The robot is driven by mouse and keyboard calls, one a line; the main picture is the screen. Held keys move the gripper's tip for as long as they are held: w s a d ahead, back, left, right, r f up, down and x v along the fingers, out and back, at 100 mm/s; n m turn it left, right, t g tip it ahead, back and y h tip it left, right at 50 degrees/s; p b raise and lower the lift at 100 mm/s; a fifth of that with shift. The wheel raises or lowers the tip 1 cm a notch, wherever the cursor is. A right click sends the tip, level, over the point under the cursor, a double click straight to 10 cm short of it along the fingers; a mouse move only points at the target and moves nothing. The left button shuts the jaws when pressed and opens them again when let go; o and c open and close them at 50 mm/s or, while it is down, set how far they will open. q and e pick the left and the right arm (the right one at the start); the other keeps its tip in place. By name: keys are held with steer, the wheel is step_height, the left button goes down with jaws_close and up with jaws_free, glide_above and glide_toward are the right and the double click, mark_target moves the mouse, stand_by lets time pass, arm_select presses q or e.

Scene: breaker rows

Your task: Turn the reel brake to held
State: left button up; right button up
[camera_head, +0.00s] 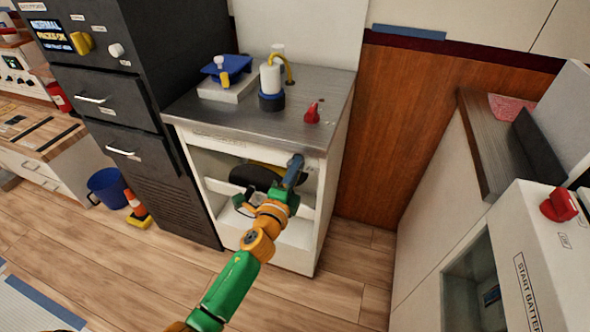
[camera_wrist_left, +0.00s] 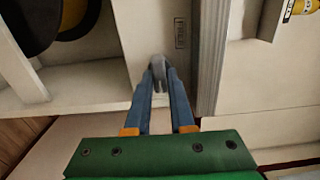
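A small grey lever (camera_wrist_left: 158,68) sticks out from the pale front panel of the cabinet. It sits near a small label (camera_wrist_left: 180,33) too small to read, and looks like the reel brake handle. My left gripper (camera_wrist_left: 160,78) has its two blue fingers on either side of the lever, with the lever filling the gap between the tips. In the head view my left gripper (camera_head: 296,163) is at the cabinet's upper right front, and its fingers hide the lever. A black and yellow reel (camera_head: 255,178) sits inside the open cabinet. My right gripper is not in view.
The metal cabinet top (camera_head: 230,125) carries a white and blue bottle (camera_head: 271,80), a blue-topped device (camera_head: 226,75) and a red knob (camera_head: 312,113). A blue bucket (camera_head: 106,188) and an orange cone (camera_head: 133,203) stand left. The floor in front is mostly clear.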

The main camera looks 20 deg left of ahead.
arm_select(q)
steer(key=o, duration=0.4)
steer(key=shift+c, duration=0.2)
steer(key=shift+s, duration=0.1)
steer(key=s, duration=0.7)
steer(key=shift+a, duration=0.15)
